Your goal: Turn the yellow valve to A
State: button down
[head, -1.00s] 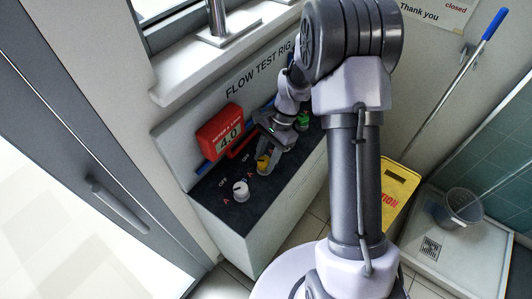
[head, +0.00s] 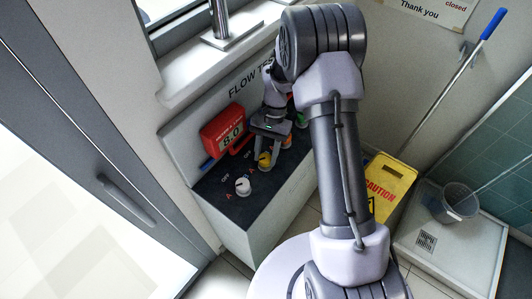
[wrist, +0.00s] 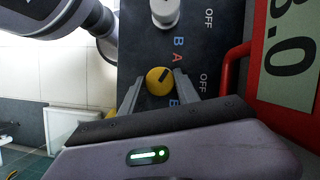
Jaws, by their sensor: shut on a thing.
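The yellow valve (head: 264,160) is a round knob on the dark panel top of the flow test rig. It also shows in the wrist view (wrist: 158,82), with a short black pointer mark directed to the upper right, toward the red A. OFF is to its right and a blue B is below right. My gripper (head: 267,147) is over the valve with one finger on each side of the knob, shut on it. The fingertips also show in the wrist view (wrist: 158,88).
A white knob (head: 243,186) is beside the yellow valve, and green (head: 301,120) shows behind my gripper. A red meter (head: 224,132) reading 8.0 stands at the panel's back. A yellow caution sign (head: 388,185) and a grey bucket (head: 456,203) are to the right.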

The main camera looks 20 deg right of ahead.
dwell(0.3)
jog(key=c, duration=0.9)
grip_release()
jog(key=p+v, duration=0.4)
jog(key=v, duration=1.3)
jog(key=shift+r, duration=0.25)
jog(key=s+a+r+n+t+b, duration=0.2)
jog(key=s+a+r+t+b, duration=0.35)
jog(key=s+r+b, duration=0.45)
jog(key=s+a+f+t+b, duration=0.1)
jog(key=s+f+t+b, duration=0.1)
jog(key=s, duration=0.5)
jog(key=s+a+f+n+t+b, duration=0.1)
jog(key=s+a+f+t, duration=0.1)
jog(key=s+f, duration=0.2)
jog(key=s, duration=0.3)
jog(key=shift+s+f+h+b, duration=0.25)
jog(key=shift+h+b, duration=0.1)
jog(key=shift+h, duration=0.05)
